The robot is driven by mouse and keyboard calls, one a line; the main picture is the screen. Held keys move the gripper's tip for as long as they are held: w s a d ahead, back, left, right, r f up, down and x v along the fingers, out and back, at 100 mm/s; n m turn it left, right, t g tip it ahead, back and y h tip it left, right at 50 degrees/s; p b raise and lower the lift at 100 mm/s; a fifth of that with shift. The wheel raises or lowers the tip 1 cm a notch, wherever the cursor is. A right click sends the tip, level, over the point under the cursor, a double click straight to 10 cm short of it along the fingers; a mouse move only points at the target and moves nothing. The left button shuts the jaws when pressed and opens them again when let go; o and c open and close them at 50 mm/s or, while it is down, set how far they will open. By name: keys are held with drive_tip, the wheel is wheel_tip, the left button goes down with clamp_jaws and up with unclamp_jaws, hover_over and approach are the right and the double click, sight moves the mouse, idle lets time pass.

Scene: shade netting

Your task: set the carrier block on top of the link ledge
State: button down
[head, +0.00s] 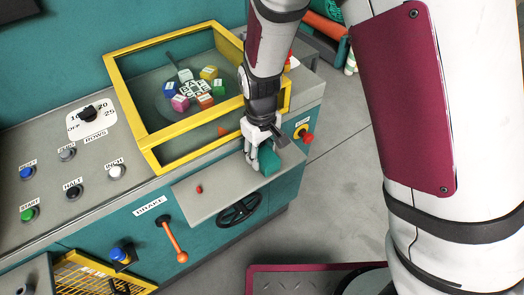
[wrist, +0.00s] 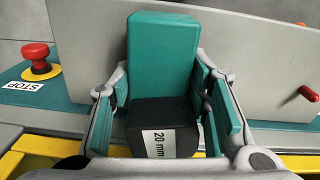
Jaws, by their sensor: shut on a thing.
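The carrier block (wrist: 163,60) is a teal block with a black part marked "20 mm" at its near end. My gripper (wrist: 165,95) is shut on it, with teal pads on either side. In the head view the carrier block (head: 269,159) shows at my gripper (head: 258,155), partly hidden by the fingers. Both are over the right end of the link ledge (head: 215,195), a grey shelf on the front of the teal machine. The ledge also fills the upper right of the wrist view (wrist: 270,60). I cannot tell whether the block touches the ledge.
A small red peg (head: 199,188) stands on the ledge, left of my gripper. A yellow-framed window (head: 150,150) is behind it. A red stop button (head: 306,136) is to the right. A black handwheel (head: 239,209) and an orange brake lever (head: 175,238) are below.

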sight(261, 152)
drive_tip(key=c, duration=0.9)
unclamp_jaws()
drive_tip(key=shift+f, duration=0.1)
drive_tip(key=shift+o, duration=0.2)
wheel_tip(261, 152, up, 12)
drive_tip(key=s+d+r+m+t+y, duration=0.15)
drive_tip(key=s+d+r+m, duration=0.3)
drive_tip(key=d+r, duration=0.65)
drive_tip(key=s+d+r+m+t, duration=0.1)
drive_tip(key=s+d+r, duration=0.2)
drive_tip(key=s, duration=0.3)
drive_tip(key=s+d+r+m+t+h, duration=0.1)
drive_tip(key=s+d+r+m+t, duration=0.1)
drive_tip(key=s+d, duration=0.3)
drive_tip(key=shift+s+r, duration=0.8)
drive_tip(key=shift+r, duration=0.05)
drive_tip(key=shift+m, duration=0.25)
